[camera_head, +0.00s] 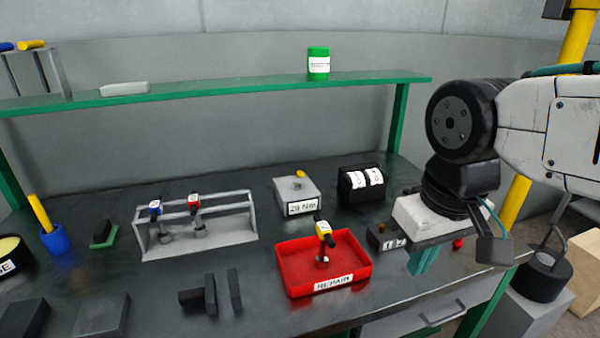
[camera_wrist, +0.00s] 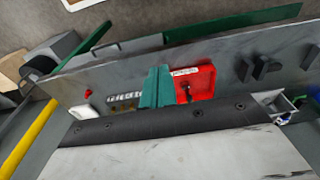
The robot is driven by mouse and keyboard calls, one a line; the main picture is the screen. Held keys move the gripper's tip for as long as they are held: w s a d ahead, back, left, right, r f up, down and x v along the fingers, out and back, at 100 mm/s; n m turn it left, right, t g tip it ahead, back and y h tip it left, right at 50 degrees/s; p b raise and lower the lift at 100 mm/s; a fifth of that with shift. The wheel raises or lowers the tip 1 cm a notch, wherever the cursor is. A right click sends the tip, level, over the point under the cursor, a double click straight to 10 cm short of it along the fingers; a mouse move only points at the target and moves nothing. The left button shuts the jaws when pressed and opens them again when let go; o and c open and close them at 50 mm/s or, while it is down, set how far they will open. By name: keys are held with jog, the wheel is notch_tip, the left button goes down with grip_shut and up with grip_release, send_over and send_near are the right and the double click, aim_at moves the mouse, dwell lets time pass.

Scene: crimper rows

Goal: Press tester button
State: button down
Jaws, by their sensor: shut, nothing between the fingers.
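A small red button (camera_head: 458,244) shows at the right end of the bench, just right of my gripper. A red knob, likely the same one, shows in the wrist view (camera_wrist: 88,93) left of the fingers. A small dark box (camera_head: 381,238) with a white number label and a brass top stands left of my gripper, which partly hides it. No readable label names the tester. My gripper (camera_head: 423,261) has teal fingers, shut and empty, pointing down above the bench's right part. Its fingers also show in the wrist view (camera_wrist: 156,87). I see no contact with the button.
A red REPAIR tray (camera_head: 290,284) holds a yellow-topped tool (camera_head: 324,234), left of my gripper. Behind are a grey Nm box (camera_head: 297,191) and a black box with dials (camera_head: 360,185). A grey rack (camera_head: 196,229) holds two tools. A green shelf (camera_head: 220,90) spans the back.

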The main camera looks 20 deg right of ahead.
jog(key=w+f+m+t, duration=0.1)
jog(key=w+f+m, duration=0.1)
jog(key=w, duration=1.5)
jog(key=w+f+m+t+y, duration=0.1)
jog(key=w+f+m+t, duration=0.1)
jog(key=w, duration=1.5)
jog(key=w+f+m+t, duration=0.2)
jog(key=w+f, duration=0.2)
jog(key=w, duration=1.2)
jog(key=shift+w+a+f+y, duration=0.2)
jog(key=shift+w+a+y, duration=0.1)
jog(key=shift+w, duration=0.1)
jog(key=w+d+r+m+t, duration=0.1)
jog(key=w+r+t, duration=0.1)
jog(key=w+r, duration=0.3)
jog(key=shift+w+d+m+t, duration=0.15)
jog(key=shift+w+m+t, duration=0.15)
jog(key=shift+m+t, duration=0.1)
jog(key=shift+f, duration=0.15)
